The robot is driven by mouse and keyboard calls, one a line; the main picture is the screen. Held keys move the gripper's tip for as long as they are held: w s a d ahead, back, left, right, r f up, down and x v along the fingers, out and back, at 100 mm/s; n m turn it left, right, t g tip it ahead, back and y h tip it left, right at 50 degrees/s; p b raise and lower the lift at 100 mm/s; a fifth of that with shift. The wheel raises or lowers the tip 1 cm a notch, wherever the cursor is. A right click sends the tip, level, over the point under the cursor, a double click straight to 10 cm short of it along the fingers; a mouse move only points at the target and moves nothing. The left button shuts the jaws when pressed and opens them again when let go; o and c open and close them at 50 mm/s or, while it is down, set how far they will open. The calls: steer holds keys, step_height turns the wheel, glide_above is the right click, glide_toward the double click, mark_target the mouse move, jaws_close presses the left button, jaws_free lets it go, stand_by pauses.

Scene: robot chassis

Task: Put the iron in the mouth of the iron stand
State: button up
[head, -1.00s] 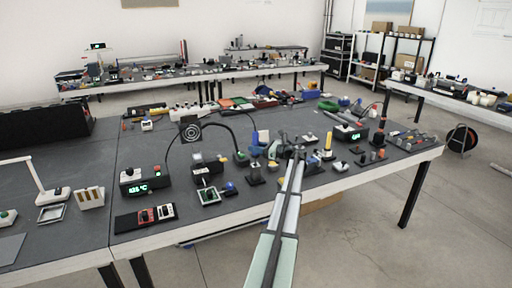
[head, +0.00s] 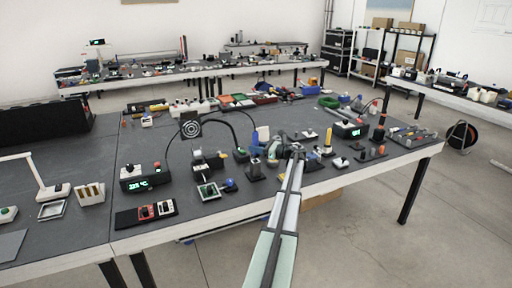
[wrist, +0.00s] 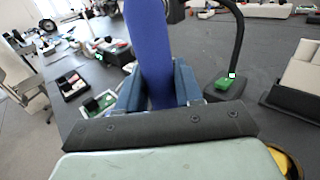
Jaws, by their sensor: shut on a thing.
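My gripper (wrist: 158,88) is shut on the blue handle of the iron (wrist: 148,45), which stands up between its blue fingers in the wrist view. The iron's tip is hidden. In the head view my gripper (head: 278,148) is over the front part of the bench, beside a blue upright shape (head: 263,133) that looks like the handle. A small dark stand-like piece (head: 255,173) is just to its left and below; I cannot tell for sure that it is the iron stand. The stand's mouth is not clear in either view.
A black box with a green display (head: 145,178) stands to the left, with dark curved cables behind it. A yellow upright piece (head: 328,140) and several small parts crowd the right. A black base with a green part (wrist: 224,84) is right of the fingers. The bench's front edge (head: 225,212) is close.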

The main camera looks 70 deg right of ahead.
steer(key=shift+f, duration=1.35)
steer(key=o, duration=1.1)
steer(key=shift+c, duration=0.2)
steer(key=s, duration=1.3)
steer(key=shift+s, duration=0.4)
step_height(320, 180, up, 10)
stand_by(0.6)
